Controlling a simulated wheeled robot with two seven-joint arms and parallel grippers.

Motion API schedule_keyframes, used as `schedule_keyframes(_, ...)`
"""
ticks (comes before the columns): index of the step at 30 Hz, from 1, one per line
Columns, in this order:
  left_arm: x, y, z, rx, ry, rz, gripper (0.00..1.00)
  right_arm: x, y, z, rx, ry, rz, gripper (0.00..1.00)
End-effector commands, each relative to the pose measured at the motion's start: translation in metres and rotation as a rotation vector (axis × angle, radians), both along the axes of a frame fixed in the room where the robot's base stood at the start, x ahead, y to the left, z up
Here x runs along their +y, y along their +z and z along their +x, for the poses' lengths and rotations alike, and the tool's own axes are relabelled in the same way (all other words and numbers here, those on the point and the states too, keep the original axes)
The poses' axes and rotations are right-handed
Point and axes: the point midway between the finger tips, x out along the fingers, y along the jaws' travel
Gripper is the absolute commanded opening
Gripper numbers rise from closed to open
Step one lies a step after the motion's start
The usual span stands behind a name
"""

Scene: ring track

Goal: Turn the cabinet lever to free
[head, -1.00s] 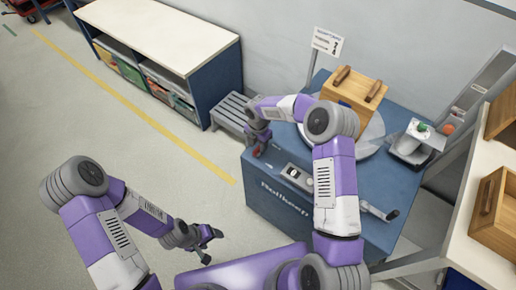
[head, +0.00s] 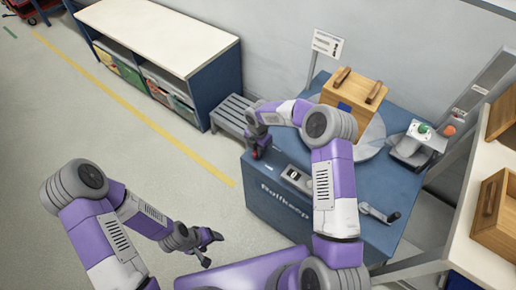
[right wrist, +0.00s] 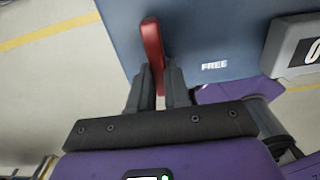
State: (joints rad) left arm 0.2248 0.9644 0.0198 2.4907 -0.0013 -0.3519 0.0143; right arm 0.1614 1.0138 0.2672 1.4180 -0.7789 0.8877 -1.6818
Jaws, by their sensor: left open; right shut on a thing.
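The red lever (right wrist: 153,45) stands at the left edge of the blue cabinet (right wrist: 215,30) in the right wrist view, to the left of the white word FREE (right wrist: 214,66). My right gripper (right wrist: 157,85) is shut on the lever, with one dark finger on each side. In the head view, the right gripper (head: 259,148) is at the near left corner of the cabinet (head: 285,212), and only a bit of red shows beneath it. My left gripper (head: 207,247) is open and empty, out over the floor to the left of the cabinet.
A wooden box with two handles (head: 352,92) stands on a round plate (head: 372,138) on the cabinet. A display (head: 296,176) and a crank handle (head: 380,212) are at the near edge. A button unit (head: 418,140) is at right. Open floor lies left.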

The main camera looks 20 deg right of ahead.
Motion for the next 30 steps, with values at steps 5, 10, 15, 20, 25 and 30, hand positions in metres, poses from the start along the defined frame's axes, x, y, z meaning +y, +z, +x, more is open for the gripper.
schedule_keyframes(5,0.0,0.0011,0.0,0.0,0.0,0.0,0.68,0.0006,0.0005,-0.0003,0.0,-0.062,0.0,0.0)
schedule_keyframes(10,0.0,0.0025,0.0,0.0,0.0,0.0,0.68,0.0003,0.0006,-0.0011,0.001,-0.177,0.0,0.0)
schedule_keyframes(15,0.0,0.004,0.0,0.0,0.0,0.0,0.68,0.0002,0.0006,-0.0017,0.0,-0.329,0.0,0.0)
schedule_keyframes(20,0.0,0.0049,0.0,0.0,0.0,0.0,0.68,-0.0001,0.0004,-0.0027,0.001,-0.483,0.0,0.0)
schedule_keyframes(25,0.0,0.0056,0.0,0.0,0.0,0.0,0.68,0.0001,0.0004,-0.0035,0.0,-0.645,0.001,0.0)
schedule_keyframes(30,0.0,0.0061,-0.0001,0.0,0.0,0.0,0.68,0.0,0.0003,-0.0043,0.001,-0.806,0.001,0.0)
